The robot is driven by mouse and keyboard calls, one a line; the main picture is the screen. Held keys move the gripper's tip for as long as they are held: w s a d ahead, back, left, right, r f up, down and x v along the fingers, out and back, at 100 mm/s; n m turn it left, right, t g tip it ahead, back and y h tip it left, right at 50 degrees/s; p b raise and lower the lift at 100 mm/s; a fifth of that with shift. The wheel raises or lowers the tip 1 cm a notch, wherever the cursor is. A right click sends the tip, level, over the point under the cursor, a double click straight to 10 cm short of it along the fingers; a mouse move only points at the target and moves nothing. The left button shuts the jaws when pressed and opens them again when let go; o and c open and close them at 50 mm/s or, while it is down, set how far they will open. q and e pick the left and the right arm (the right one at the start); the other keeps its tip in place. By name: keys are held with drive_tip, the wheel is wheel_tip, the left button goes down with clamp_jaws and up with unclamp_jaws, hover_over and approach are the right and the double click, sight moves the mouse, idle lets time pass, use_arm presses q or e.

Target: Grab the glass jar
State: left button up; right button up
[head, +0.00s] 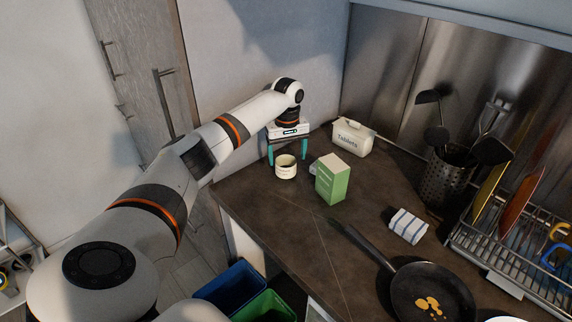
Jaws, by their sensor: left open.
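My left gripper (288,153) points down over the far left part of the counter, its two teal fingers spread apart with nothing visible between them. A small round jar or cup (286,168) with a pale, lettered side and a dark open top stands upright just in front of and below the fingers. It may be the glass jar, but I cannot tell its material at this size. A small pale object (313,168) is mostly hidden behind the green box, so I cannot tell what it is. My right gripper is out of view.
A green box (333,180) stands right of the small jar. A white "Tablets" container (353,138) is behind, near the metal wall. A striped cloth (408,226), a frying pan (432,297), a utensil holder (447,177) and a dish rack (520,255) occupy the counter's right side.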

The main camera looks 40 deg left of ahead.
sight(286, 166)
use_arm(q)
drive_tip(key=f, duration=0.4)
drive_tip(key=shift+s+d+f+p, duration=0.1)
drive_tip(key=shift+s+f+p, duration=0.15)
drive_tip(key=shift+s+p, duration=0.1)
drive_tip(key=shift+c, duration=0.3)
drive_tip(key=c, duration=1.1)
